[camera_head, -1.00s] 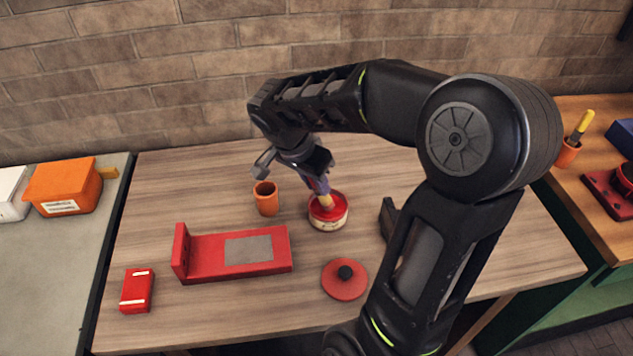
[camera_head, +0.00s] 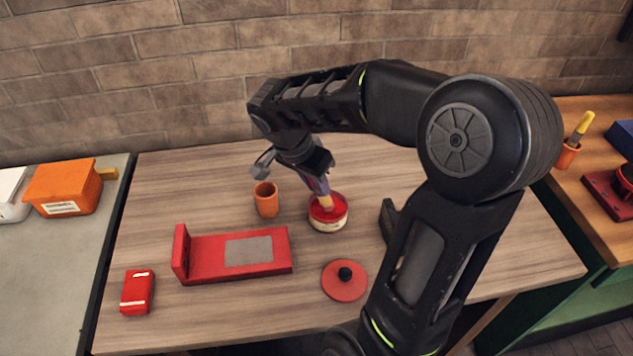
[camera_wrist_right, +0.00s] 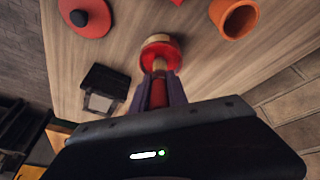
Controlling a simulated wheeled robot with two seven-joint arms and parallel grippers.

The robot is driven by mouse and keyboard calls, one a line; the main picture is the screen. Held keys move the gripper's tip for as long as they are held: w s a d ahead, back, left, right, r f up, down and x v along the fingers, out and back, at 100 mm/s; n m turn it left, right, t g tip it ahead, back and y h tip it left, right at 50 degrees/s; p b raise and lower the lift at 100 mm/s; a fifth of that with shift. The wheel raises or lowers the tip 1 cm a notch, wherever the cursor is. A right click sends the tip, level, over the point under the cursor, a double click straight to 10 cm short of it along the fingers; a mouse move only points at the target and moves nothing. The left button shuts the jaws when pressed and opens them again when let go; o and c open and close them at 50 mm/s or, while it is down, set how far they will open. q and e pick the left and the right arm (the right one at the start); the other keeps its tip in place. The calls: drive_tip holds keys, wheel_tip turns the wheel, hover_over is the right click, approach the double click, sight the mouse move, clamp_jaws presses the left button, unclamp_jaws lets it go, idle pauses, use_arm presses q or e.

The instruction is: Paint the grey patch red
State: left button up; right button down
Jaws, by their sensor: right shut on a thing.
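The grey patch (camera_head: 248,251) lies on the flat plate of a red L-shaped bracket (camera_head: 208,262) on the wooden table. A round paint pot (camera_head: 328,222) with red paint stands to the right of the bracket. My right gripper (camera_head: 316,180) is shut on a brush (camera_head: 325,201) with a yellowish lower part. The brush points down into the pot, and its tip is hidden in the red. The right wrist view also shows the brush (camera_wrist_right: 159,67) between the fingers, with its end in the pot (camera_wrist_right: 160,50). My left gripper is not in view.
An empty orange cup (camera_head: 266,199) stands left of the pot. A red lid (camera_head: 344,281) with a black knob lies in front of it. A red box (camera_head: 138,292) lies front left. A dark object (camera_head: 388,217) stands right of the pot, partly behind my arm.

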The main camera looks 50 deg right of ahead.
drive_tip(key=shift+r+p, duration=1.65)
drive_tip(key=shift+r, duration=1.7)
use_arm(q)
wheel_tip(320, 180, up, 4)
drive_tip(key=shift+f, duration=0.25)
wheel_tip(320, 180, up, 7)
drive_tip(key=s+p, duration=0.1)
drive_tip(key=p, duration=0.7)
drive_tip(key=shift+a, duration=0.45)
use_arm(e)
drive_tip(key=w+a+n+t+y, duration=0.1)
drive_tip(key=w+a+n+t, duration=0.1)
drive_tip(key=w+a+n, duration=0.6)
drive_tip(key=w+a+n+t+y, duration=0.1)
drive_tip(key=w+a+n+t, duration=0.1)
drive_tip(key=w+a+n, duration=0.6)
drive_tip(key=a, duration=0.6)
drive_tip(key=shift+r+y, duration=0.25)
drive_tip(key=shift+y, duration=0.15)
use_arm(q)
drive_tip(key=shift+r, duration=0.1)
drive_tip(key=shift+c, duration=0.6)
